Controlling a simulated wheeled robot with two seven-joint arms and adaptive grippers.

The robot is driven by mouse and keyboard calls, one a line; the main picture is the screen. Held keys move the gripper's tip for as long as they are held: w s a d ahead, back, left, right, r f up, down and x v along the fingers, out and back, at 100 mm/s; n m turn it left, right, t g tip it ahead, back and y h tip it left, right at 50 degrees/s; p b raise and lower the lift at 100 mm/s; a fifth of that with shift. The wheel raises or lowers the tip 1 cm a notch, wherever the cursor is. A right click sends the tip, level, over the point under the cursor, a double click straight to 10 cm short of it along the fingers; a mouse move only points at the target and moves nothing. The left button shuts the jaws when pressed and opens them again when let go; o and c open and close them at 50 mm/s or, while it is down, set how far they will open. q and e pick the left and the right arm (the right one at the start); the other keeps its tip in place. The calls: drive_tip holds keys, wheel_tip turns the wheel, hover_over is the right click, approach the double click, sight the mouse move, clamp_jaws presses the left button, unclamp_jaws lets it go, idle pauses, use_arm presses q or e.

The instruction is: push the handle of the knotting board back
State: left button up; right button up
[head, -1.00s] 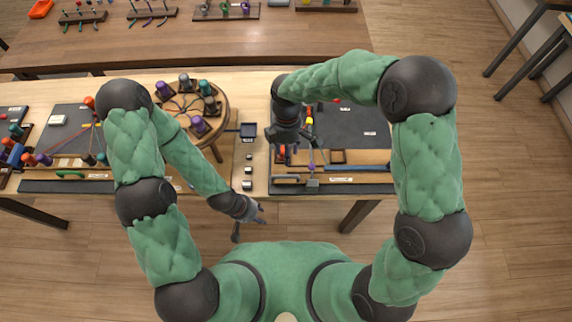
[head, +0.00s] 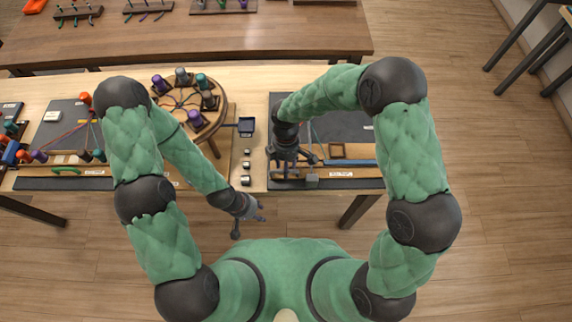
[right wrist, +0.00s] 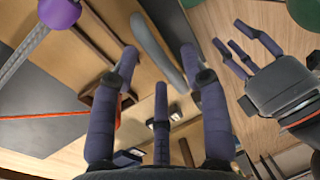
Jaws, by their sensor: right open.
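The knotting board (head: 350,124) is a dark panel on a wooden base at the right of the near table. Its handle, a grey curved bar (right wrist: 158,48), lies between the spread fingers of my right gripper (right wrist: 158,75) in the right wrist view; I cannot tell whether they touch it. In the head view my right gripper (head: 284,160) hangs over the board's front left part and hides most of the handle. My left gripper (head: 256,210) is empty, off the table's front edge; its fingers also show spread in the right wrist view (right wrist: 245,45).
A round wooden stand (head: 184,100) with coloured bobbins stands left of the board. A second board (head: 72,125) with a green handle (head: 66,171) is at the far left. Small metal blocks (head: 246,181) lie between. A purple ball (right wrist: 60,13) on a cord is near my right fingers.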

clamp_jaws()
drive_tip(key=w, duration=0.5)
drive_tip(key=shift+r, duration=0.1)
drive_tip(key=shift+w, duration=0.1)
drive_tip(key=shift+c, duration=0.2)
unclamp_jaws()
drive_tip(key=shift+o, duration=0.2)
wheel_tip(320, 180, up, 12)
drive_tip(key=w, duration=0.2)
drive_tip(key=shift+w+f, duration=0.15)
drive_tip(key=shift+f, duration=0.05)
